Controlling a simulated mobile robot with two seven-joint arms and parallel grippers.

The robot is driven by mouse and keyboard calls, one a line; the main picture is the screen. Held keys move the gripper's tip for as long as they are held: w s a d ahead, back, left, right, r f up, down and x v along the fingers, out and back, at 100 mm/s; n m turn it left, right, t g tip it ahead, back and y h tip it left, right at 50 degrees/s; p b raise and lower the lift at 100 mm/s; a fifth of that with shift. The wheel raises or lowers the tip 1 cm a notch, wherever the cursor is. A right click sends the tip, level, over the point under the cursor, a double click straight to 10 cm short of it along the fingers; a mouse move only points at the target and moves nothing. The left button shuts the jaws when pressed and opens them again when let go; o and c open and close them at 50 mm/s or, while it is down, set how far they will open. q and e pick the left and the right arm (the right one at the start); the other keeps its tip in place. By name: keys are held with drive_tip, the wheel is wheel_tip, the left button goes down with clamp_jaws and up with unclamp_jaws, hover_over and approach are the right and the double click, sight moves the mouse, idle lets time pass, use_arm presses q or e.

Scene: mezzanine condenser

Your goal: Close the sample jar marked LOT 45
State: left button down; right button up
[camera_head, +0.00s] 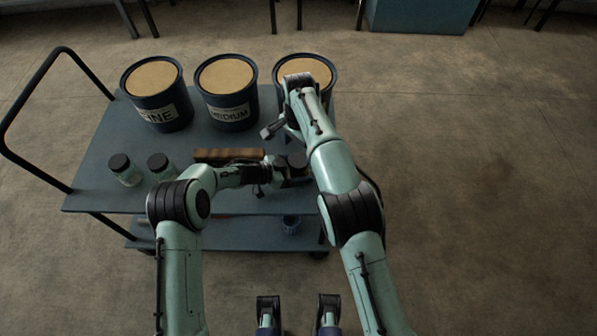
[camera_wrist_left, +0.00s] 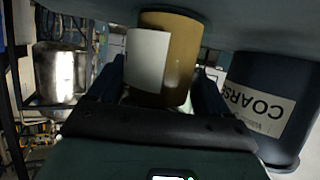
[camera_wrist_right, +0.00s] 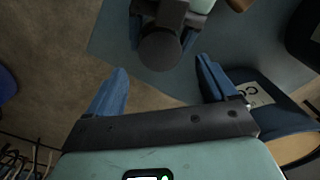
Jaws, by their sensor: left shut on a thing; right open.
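A sample jar (camera_wrist_left: 183,62), brown with a white label, stands between the fingers of my left gripper (camera_wrist_left: 160,78), which is shut on it. No lettering is readable on the label. In the head view this jar's dark round top (camera_head: 297,161) shows at the cart's right front. A dark round lid (camera_wrist_right: 160,48) shows in the right wrist view, in front of the open, empty fingers of my right gripper (camera_wrist_right: 160,66). I cannot tell how firmly it sits on the jar. Two other dark-lidded jars (camera_head: 119,164) (camera_head: 159,164) stand at the cart's left front.
The cart top (camera_head: 95,185) also carries a brown block (camera_head: 228,155) and three drums at the back, marked FINE (camera_head: 160,115), MEDIUM (camera_head: 230,112) and COARSE (camera_wrist_left: 265,105). My right arm covers part of the third. A lower shelf (camera_head: 230,233) lies beneath.

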sight(298, 160)
wheel_tip(298, 160, down, 6)
drive_tip(key=shift+r, duration=0.15)
idle(0.3)
drive_tip(key=c, duration=1.1)
drive_tip(key=o, duration=1.2)
drive_tip(key=shift+r, duration=0.1)
drive_tip(key=shift+r, duration=5.9)
